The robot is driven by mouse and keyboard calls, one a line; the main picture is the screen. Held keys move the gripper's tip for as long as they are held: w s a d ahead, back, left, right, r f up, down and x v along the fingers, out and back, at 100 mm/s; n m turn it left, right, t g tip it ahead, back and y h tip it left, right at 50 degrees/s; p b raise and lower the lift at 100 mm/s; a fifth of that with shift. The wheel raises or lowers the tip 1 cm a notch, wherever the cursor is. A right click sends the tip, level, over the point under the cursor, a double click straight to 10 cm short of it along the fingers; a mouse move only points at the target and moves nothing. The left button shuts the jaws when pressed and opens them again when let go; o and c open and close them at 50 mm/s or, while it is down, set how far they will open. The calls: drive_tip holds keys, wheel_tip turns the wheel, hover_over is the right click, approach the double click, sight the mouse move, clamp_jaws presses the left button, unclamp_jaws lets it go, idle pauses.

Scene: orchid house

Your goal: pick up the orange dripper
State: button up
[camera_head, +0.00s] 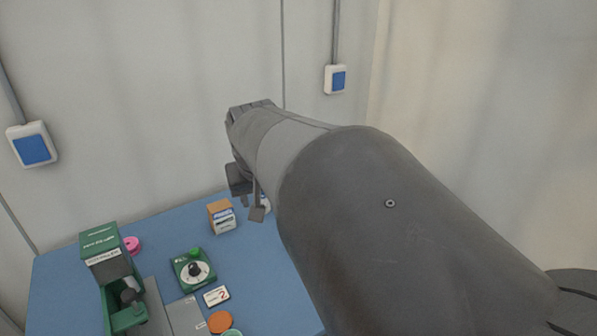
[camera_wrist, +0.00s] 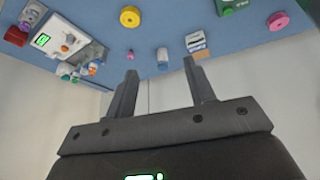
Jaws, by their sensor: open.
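I cannot tell for sure which thing is the orange dripper. An orange round piece (camera_head: 220,322) lies flat near the front of the blue table in the head view. In the head view my gripper (camera_head: 252,207) hangs near the table's back edge, and my arm hides the table's right part.
The blue table (camera_head: 262,262) holds a green-and-grey device (camera_head: 112,262), a green dial unit (camera_head: 193,270), an orange-and-white box (camera_head: 222,217), a pink disc (camera_head: 132,245) and a white card (camera_head: 217,296). The wrist view shows a yellow disc (camera_wrist: 130,17) and a white device (camera_wrist: 66,38). A wall stands behind.

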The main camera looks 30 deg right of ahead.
drive_tip(key=w+d+f+m, duration=0.1)
drive_tip(key=w+d+m, duration=0.1)
drive_tip(key=w+d, duration=0.65)
drive_tip(key=w+d+f+m+g, duration=0.1)
drive_tip(key=d+f, duration=0.2)
drive_tip(key=d, duration=0.6)
drive_tip(key=w+d+f+m+h, duration=0.1)
drive_tip(key=w+d+f+m, duration=0.15)
drive_tip(key=d, duration=0.75)
drive_tip(key=d+f+m+g, duration=0.1)
drive_tip(key=d+f, duration=0.3)
drive_tip(key=d, duration=0.5)
drive_tip(key=shift+n, duration=0.25)
drive_tip(key=x, duration=1)
drive_tip(key=shift+w+f, duration=0.2)
drive_tip(key=shift+w, duration=0.05)
drive_tip(key=shift+c, duration=0.2)
drive_tip(key=c, duration=1)
drive_tip(key=shift+r, duration=0.15)
